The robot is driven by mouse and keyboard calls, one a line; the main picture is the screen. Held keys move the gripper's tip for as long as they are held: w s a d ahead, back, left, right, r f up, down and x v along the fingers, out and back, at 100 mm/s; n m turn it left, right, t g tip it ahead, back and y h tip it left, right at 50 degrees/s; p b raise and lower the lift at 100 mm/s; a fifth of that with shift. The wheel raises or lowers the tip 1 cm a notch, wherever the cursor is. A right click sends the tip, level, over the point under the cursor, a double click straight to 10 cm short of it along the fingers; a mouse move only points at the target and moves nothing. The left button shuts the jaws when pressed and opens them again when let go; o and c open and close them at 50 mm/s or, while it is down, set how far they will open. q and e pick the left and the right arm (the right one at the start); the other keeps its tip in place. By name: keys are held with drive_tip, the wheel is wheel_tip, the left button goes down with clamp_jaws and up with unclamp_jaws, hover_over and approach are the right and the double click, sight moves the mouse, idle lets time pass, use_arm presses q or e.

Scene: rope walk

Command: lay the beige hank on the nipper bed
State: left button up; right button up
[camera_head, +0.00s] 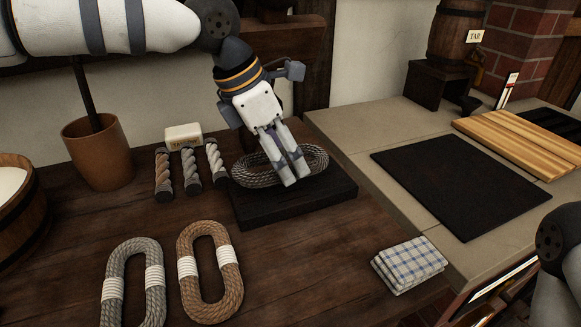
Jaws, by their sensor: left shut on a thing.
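A beige-grey rope hank (250,176), coiled in a flat oval, is at the dark rectangular block (262,212), which I take as the nipper bed. The hank lies over the block's far part, roughly level; I cannot tell whether it touches the block all along. My left gripper (296,179) points down over the hank's middle, its fingers close together and shut on it. The fingers hide part of the hank. My right gripper is out of view; only a piece of my right arm shows at the right edge.
A grey hank (115,290) and a brown hank (240,285) lie at the front left. A folded checked cloth (410,262) lies right. A black mat (460,180) lies on the pale counter. Bare wood surrounds the block's front.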

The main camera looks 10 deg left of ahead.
sight(297, 182)
use_arm(q)
drive_tip(key=shift+w+d, duration=0.25)
drive_tip(key=shift+d, duration=0.15)
drive_tip(key=shift+w+d+f, duration=0.15)
drive_tip(key=shift+f, duration=1.5)
drive_tip(key=o, duration=1.2)
drive_tip(key=shift+f, duration=0.15)
drive_tip(key=p+v, duration=0.1)
drive_tip(key=v, duration=1.1)
